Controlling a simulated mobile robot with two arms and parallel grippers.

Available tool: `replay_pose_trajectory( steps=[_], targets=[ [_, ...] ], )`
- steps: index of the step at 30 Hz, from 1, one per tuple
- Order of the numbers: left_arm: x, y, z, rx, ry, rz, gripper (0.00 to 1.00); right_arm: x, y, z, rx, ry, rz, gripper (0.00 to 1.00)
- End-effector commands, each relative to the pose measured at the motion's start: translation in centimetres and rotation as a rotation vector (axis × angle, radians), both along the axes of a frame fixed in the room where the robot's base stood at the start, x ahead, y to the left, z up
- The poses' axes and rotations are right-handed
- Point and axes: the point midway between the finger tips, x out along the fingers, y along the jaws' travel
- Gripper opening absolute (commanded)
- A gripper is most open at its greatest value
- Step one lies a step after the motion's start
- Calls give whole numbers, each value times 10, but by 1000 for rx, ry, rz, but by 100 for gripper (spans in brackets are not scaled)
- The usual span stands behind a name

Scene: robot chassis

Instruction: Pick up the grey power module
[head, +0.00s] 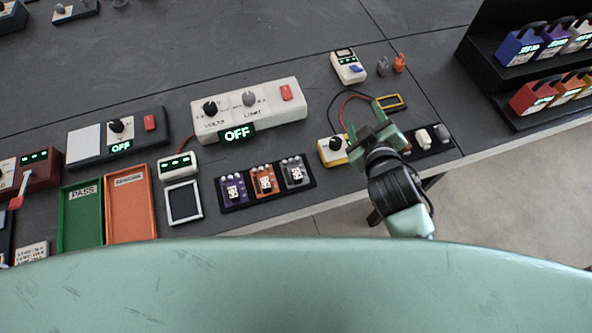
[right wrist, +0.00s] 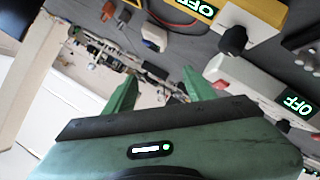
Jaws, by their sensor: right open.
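A grey module (head: 295,172) with a black-and-white label stands at the right end of a small black tray (head: 252,193), beside an orange module (head: 264,181) and a purple module (head: 233,188). No readable marking tells whether it is the power module. My right gripper (head: 374,124) is to the right of this tray, over the table's front part near a yellow-and-white box (head: 333,150). In the right wrist view its two green fingers (right wrist: 172,92) are apart with nothing between them. The grey module cannot be made out there. My left gripper is not in view.
A black rack (head: 480,75) with several coloured handled blocks stands at the right. A white volts-and-light box (head: 260,112) lies behind the tray. Cables (head: 340,100) run near my right gripper. Green (head: 82,215) and orange (head: 130,205) bins lie left.

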Motion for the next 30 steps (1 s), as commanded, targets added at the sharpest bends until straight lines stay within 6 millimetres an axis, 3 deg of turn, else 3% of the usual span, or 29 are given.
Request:
replay_pose_trajectory(
  steps=[1, 3, 5, 7, 9, 10, 13, 15, 17, 19, 20, 21, 24, 27, 30],
  targets=[
    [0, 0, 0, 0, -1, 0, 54, 19, 16, 32, -67, -129, 73, 55],
    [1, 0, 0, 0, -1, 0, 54, 37, 47, 80, -183, -331, 194, 55],
    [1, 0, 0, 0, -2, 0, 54, 44, 83, 126, -304, -533, 316, 55],
    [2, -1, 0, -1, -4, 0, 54, 35, 132, 173, -473, -788, 484, 55],
    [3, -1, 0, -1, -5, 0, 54, 10, 183, 203, -657, -1042, 666, 55],
    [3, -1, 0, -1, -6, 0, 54, -4, 203, 208, -741, -1146, 748, 55],
    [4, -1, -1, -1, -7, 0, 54, -56, 257, 197, -1023, -1472, 1039, 55],
    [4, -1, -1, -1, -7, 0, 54, -88, 275, 163, -1225, -1667, 1266, 55],
    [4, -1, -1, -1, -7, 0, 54, -107, 275, 124, -1397, -1805, 1482, 55],
    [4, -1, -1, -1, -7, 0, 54, -116, 257, 75, -1579, -1915, 1746, 55],
    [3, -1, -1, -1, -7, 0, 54, -115, 245, 56, 1635, 1927, -1845, 55],
    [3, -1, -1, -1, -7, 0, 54, -112, 226, 34, 1564, 1777, -1817, 55],
    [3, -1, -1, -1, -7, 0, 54, -99, 176, -5, 1416, 1476, -1771, 55],
    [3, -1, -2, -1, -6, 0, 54, -85, 139, -22, 1321, 1291, -1750, 55],
    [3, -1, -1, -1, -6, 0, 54, -80, 122, -30, 1274, 1210, -1744, 55]
  ],
)
